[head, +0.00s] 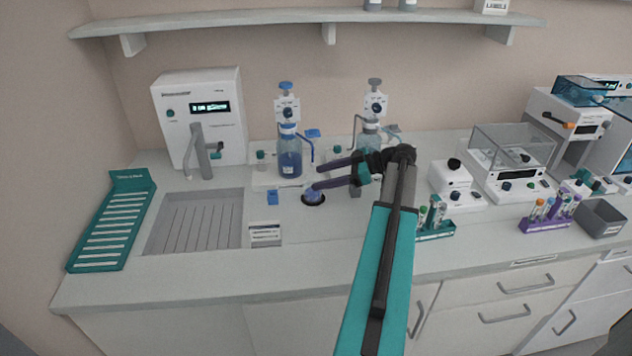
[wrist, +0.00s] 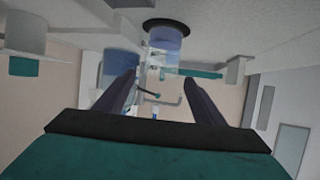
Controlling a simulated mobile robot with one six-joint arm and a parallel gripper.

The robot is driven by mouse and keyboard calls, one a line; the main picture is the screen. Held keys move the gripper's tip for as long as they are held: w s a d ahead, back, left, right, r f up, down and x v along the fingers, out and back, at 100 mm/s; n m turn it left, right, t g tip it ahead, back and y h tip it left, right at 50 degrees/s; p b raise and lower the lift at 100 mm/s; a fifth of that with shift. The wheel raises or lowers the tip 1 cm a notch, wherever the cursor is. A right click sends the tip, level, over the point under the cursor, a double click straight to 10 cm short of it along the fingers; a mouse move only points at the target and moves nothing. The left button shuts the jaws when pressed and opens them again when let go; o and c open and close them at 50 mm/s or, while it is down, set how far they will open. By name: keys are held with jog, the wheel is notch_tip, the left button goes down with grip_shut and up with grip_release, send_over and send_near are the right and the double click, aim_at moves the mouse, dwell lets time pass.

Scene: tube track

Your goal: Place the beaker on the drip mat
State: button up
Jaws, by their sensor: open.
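The wrist view is upside down.
A blue dispenser bottle (head: 289,158) stands behind the beaker, and a second clear one (head: 369,138) stands behind my gripper. The counter in front of the mat is clear.

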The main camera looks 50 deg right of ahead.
jog(key=b+v, duration=0.2)
jog(key=v, duration=0.6)
jog(key=shift+s, duration=0.15)
jog(key=shift+d+r, duration=0.1)
jog(key=shift+r, duration=0.15)
dwell(0.4)
notch_tip(320, 180, up, 9)
jog(key=p, duration=0.9)
jog(key=shift+r, duration=0.1)
jog(key=shift+r+p, duration=0.35)
jog(key=shift+p, duration=0.15)
